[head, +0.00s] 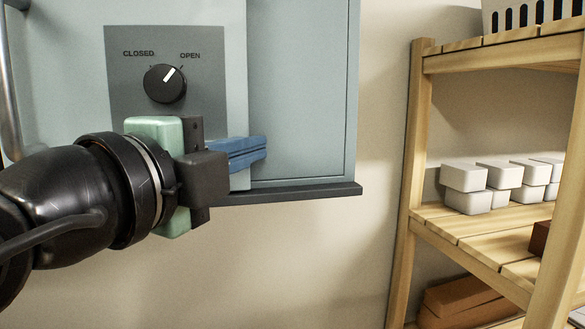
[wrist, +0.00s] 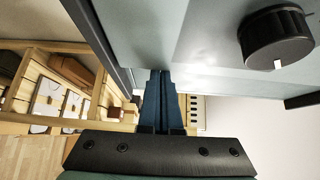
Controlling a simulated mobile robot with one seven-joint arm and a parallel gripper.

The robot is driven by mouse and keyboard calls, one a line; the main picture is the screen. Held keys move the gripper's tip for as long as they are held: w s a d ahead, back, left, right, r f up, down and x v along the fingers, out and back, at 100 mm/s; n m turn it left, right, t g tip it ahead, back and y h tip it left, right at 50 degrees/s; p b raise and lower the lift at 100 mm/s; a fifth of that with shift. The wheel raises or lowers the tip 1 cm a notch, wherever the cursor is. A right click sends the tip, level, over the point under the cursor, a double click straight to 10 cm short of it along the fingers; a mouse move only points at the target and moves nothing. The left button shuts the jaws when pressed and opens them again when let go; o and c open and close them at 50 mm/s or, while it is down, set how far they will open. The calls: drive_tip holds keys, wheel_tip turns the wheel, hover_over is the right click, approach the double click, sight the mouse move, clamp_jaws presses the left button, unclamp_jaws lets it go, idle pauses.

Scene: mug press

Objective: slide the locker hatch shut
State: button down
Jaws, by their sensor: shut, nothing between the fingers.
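The locker hatch (head: 237,75) is a pale blue-grey panel at the upper left of the head view. It carries a dark grey plate (head: 213,95) marked CLOSED and OPEN, with a black knob (head: 165,84) whose white mark points up and right, towards OPEN. The knob also shows in the wrist view (wrist: 275,38). Right of the hatch's edge is a recessed blue-grey area (head: 300,90). My gripper (head: 262,148) is shut and empty, its blue fingers reaching across the hatch's lower right edge. Whether they touch it I cannot tell. My wrist hides the hatch's lower part.
A dark ledge (head: 300,193) runs under the locker. A wooden shelf (head: 470,225) with white boxes (head: 465,188) and brown boxes (head: 465,297) stands to the right. Bare wall lies between locker and shelf. A metal bar (head: 8,90) shows at the far left.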

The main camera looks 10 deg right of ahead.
drive_tip(key=a+b, duration=0.1)
drive_tip(key=a, duration=0.7)
drive_tip(key=shift+d+b, duration=0.1)
drive_tip(key=shift+b, duration=0.2)
